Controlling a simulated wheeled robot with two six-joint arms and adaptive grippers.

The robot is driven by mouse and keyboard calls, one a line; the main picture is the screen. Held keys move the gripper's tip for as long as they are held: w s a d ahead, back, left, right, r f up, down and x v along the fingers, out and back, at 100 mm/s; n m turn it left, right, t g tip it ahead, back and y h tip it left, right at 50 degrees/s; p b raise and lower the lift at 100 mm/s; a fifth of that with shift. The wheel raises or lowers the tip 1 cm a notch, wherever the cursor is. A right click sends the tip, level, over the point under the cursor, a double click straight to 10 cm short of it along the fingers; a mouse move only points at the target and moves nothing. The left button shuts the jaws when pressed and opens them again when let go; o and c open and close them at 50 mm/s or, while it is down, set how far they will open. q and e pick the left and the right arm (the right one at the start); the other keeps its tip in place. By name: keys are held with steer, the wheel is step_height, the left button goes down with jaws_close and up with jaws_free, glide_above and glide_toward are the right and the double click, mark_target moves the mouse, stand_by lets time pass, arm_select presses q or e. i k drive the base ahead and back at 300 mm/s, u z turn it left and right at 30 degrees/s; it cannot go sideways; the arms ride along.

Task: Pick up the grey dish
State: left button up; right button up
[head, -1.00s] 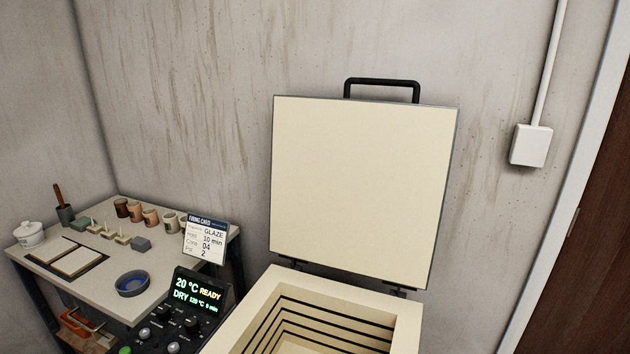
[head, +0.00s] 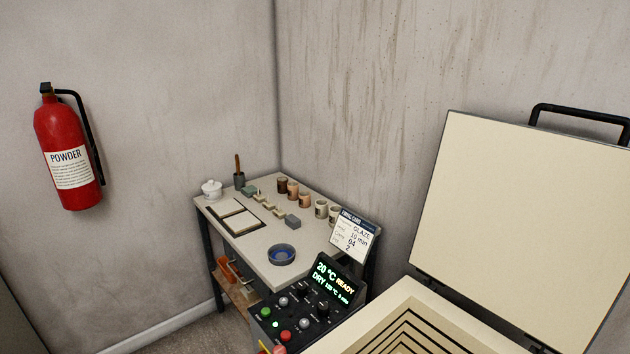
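A round dish (head: 281,254) with a dark grey rim and a blue inside sits upright near the front edge of the small table (head: 262,233) in the head view. It stands apart from the other things on the table. Neither of my grippers shows in the head view, so nothing is seen touching the dish.
An open kiln (head: 400,301) with a raised lid (head: 520,215) stands at the right. Its control panel (head: 312,304) and a firing card (head: 354,236) are near the dish. Several cups (head: 305,200), small blocks and a white lidded jar (head: 211,189) share the table. A fire extinguisher (head: 68,146) hangs left.

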mark_target(278, 255)
steer(key=k, duration=0.5)
steer(key=u, duration=1.6)
steer(key=i, duration=1.35)
steer(key=z, duration=1.05)
